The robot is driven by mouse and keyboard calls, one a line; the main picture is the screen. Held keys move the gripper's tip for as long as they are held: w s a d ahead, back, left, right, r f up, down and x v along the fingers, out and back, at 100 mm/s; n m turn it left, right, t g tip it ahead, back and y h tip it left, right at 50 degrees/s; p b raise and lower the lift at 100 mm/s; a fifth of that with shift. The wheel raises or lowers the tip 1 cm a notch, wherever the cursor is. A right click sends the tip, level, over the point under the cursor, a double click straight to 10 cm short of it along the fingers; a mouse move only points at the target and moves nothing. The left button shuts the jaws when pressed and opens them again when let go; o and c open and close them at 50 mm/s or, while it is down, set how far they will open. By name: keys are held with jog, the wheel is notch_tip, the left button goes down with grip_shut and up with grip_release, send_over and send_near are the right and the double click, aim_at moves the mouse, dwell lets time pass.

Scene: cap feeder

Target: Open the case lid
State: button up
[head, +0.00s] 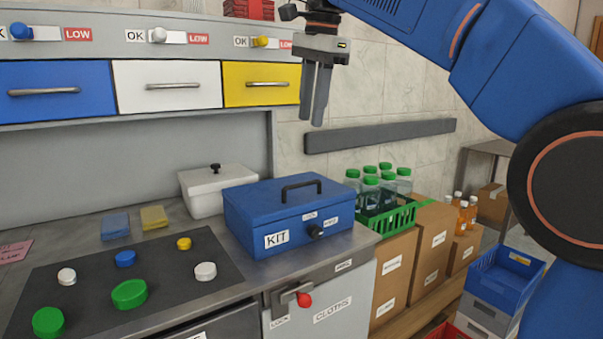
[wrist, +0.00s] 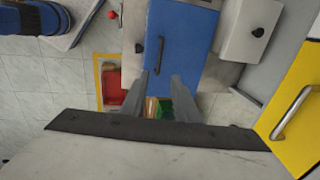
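The blue case (head: 290,216), labelled KIT, stands on the grey counter with its lid (head: 262,195) shut. A black handle (head: 301,188) is on top of the lid. A dark round knob (head: 315,231) is on the case front, between small labels too small to read. My gripper (head: 318,122) is above and beyond the case, fingers pointing down, empty and touching nothing. In the wrist view, the blue case (wrist: 185,35) lies past my gripper (wrist: 160,76), whose two fingers are apart.
A white box (head: 203,191) stands left of the case. Yellow (head: 262,87), white and blue drawers are above the counter. Green-capped bottles in a green crate (head: 395,218) are right of the case. A dark mat (head: 90,283) with several caps lies left. A grey rail (head: 380,135) crosses the wall.

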aim_at(304, 184)
jog(key=f, duration=0.5)
jog(key=w+a+f, duration=0.1)
jog(key=f, duration=0.4)
jog(key=w+f, duration=0.1)
jog(key=f, duration=0.4)
jog(key=shift+w+a, duration=0.25)
jog(key=shift+c, duration=0.7)
grip_shut()
